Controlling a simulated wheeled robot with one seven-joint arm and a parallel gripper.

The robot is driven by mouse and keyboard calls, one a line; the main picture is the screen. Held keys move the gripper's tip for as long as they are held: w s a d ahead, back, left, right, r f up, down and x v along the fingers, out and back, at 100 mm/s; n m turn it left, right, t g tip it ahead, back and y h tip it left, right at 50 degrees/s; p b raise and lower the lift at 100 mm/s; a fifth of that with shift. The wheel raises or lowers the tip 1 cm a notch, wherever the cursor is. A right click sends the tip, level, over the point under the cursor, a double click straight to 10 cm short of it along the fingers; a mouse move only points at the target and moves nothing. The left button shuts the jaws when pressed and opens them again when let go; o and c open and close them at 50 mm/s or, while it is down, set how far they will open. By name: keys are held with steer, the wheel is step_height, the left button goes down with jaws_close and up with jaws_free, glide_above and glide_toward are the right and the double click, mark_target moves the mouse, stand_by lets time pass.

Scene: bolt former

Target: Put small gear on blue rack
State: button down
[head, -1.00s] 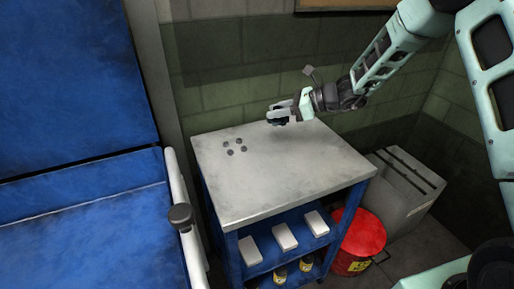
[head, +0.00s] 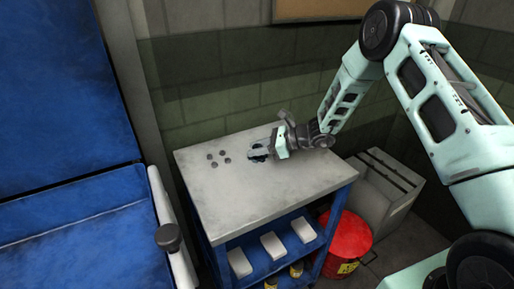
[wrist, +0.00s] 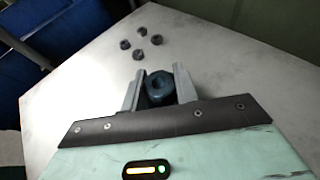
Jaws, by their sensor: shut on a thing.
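The small gear (wrist: 159,87) is a dark blue-grey ring with a centre hole, held between the two fingers of my gripper (wrist: 158,84) in the wrist view. In the head view my gripper (head: 259,153) is over the far middle of the rack's top, and the gear shows only as a dark spot at the fingertips. The blue rack (head: 235,196) has a pale grey worn metal top and a blue frame with shelves. The gear is at or just above this top; I cannot tell if it touches.
Several small dark nut-like pieces (head: 218,158) lie on the top, left of my gripper. White boxes (head: 272,244) stand on the shelf below. A red can (head: 348,238) and a grey crate (head: 388,188) stand to the right. The top's front half is clear.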

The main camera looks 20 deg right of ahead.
steer(key=c, duration=1.5)
jaws_free()
steer(key=shift+f, duration=0.2)
steer(key=o, duration=0.4)
steer(key=shift+r, duration=0.1)
